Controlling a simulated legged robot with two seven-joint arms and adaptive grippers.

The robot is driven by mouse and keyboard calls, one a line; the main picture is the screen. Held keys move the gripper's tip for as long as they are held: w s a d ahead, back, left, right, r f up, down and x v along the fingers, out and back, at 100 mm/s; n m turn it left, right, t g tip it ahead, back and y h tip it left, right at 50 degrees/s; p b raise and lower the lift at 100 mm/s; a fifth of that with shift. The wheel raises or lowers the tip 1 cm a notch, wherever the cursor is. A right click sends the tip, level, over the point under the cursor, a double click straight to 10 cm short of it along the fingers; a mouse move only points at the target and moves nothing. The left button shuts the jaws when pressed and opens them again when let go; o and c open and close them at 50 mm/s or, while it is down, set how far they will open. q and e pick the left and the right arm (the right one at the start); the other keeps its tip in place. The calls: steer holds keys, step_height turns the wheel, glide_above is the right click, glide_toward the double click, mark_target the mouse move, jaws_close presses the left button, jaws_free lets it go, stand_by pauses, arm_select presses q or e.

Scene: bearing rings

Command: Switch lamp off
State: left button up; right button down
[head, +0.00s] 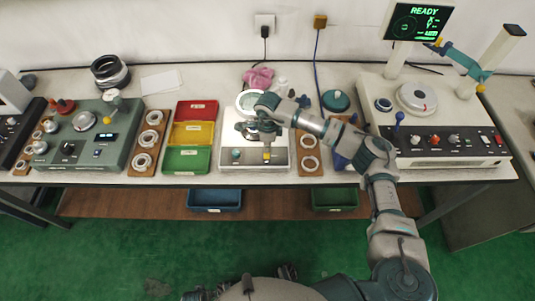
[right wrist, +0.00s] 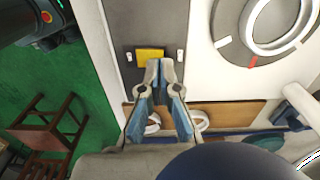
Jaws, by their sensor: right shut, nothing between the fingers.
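A white inspection unit (head: 240,162) stands at the middle of the bench, with a dark front strip. A yellow rocker switch (head: 267,154) sits on that strip. In the right wrist view the yellow switch (right wrist: 149,55) lies just beyond my fingertips. My right gripper (head: 267,141) is over the unit's front, shut and empty, with its fingers pointing down at the switch; it also shows in the right wrist view (right wrist: 160,68). I cannot tell whether the tips touch the switch. A round white-rimmed head (head: 244,100), perhaps the lamp, is partly hidden by my arm; whether it is lit is unclear.
Red, yellow and green trays (head: 190,135) stand left of the unit. Wooden boards with rings flank them, one on the left (head: 147,140) and one on the right (head: 309,152). A larger machine with a READY screen (head: 418,21) stands at the right.

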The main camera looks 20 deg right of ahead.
steer(key=shift+a, duration=0.1)
steer(key=shift+a+r, duration=0.15)
steer(key=shift+w+a+r+p, duration=0.1)
steer(key=shift+a+r+p, duration=0.05)
steer(key=shift+r+p, duration=0.55)
steer(key=shift+d+r+p, duration=0.2)
steer(key=shift+r+p, duration=0.25)
steer(key=shift+r, duration=0.5)
steer(key=shift+d+r+p, duration=0.2)
steer(key=shift+r+p, duration=0.25)
steer(key=shift+r, duration=0.5)
steer(key=shift+a+r+p, duration=0.25)
steer(key=shift+r+p, duration=0.1)
steer(key=shift+r, duration=0.3)
steer(key=shift+d, duration=0.1)
